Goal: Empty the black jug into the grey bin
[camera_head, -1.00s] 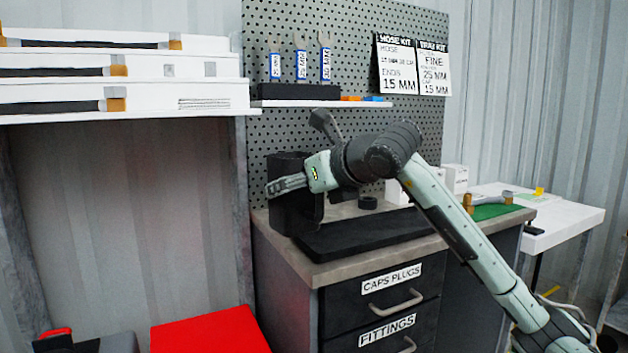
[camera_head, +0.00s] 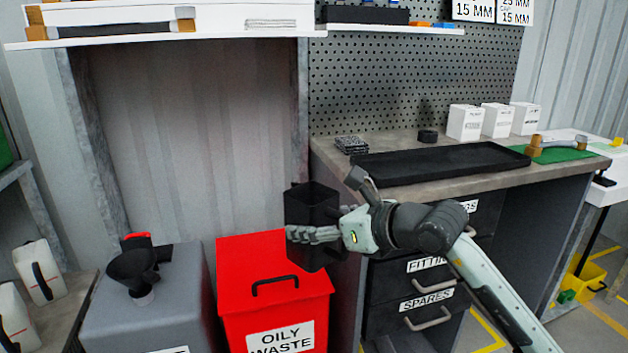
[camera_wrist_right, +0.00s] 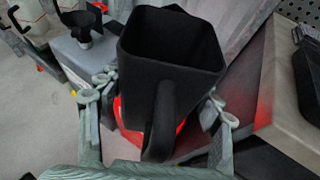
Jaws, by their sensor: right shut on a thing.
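The black jug (camera_head: 311,205) is upright in the head view, held in front of the bench corner and over the right part of the red bin. My right gripper (camera_head: 305,235) is shut on the jug, its fingers around the jug's body. In the right wrist view the jug (camera_wrist_right: 180,75) stands between the fingers of my gripper (camera_wrist_right: 158,105), with its open top and handle visible. Its contents cannot be made out. The grey bin (camera_head: 175,310) stands at lower left with a black funnel (camera_head: 135,268) in its top. My left gripper is out of view.
The red oily waste bin (camera_head: 270,255) stands between the grey bin and the bench. The bench (camera_head: 340,165) carries a black tray (camera_head: 440,163) and white boxes (camera_head: 465,122). White jugs (camera_head: 38,270) stand at far left. A white shelf (camera_head: 150,40) hangs above.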

